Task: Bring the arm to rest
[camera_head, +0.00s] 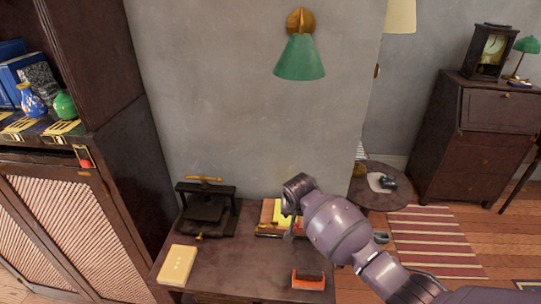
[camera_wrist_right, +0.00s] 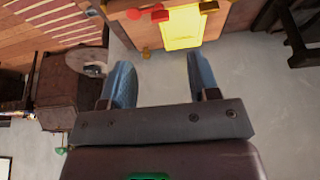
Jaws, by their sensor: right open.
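My right arm (camera_head: 340,226) reaches in from the lower right in the head view, purple-grey and jointed. Its gripper (camera_head: 290,222) appears above the dark desk, in front of the yellow papers, and is partly hidden by its own wrist. In the right wrist view the two bluish fingers of the gripper (camera_wrist_right: 161,78) stand wide apart with nothing between them. My left gripper shows in neither view. A blue patterned vessel (camera_head: 31,103) and a green vessel (camera_head: 65,105) stand on the cabinet at the left.
The desk (camera_head: 235,272) holds a black press (camera_head: 206,210), a cream book (camera_head: 177,265), an orange-edged object (camera_head: 308,280) and a tray with yellow papers (camera_head: 270,212). A green wall lamp (camera_head: 300,60) hangs above. A round table (camera_head: 368,196) stands behind the arm.

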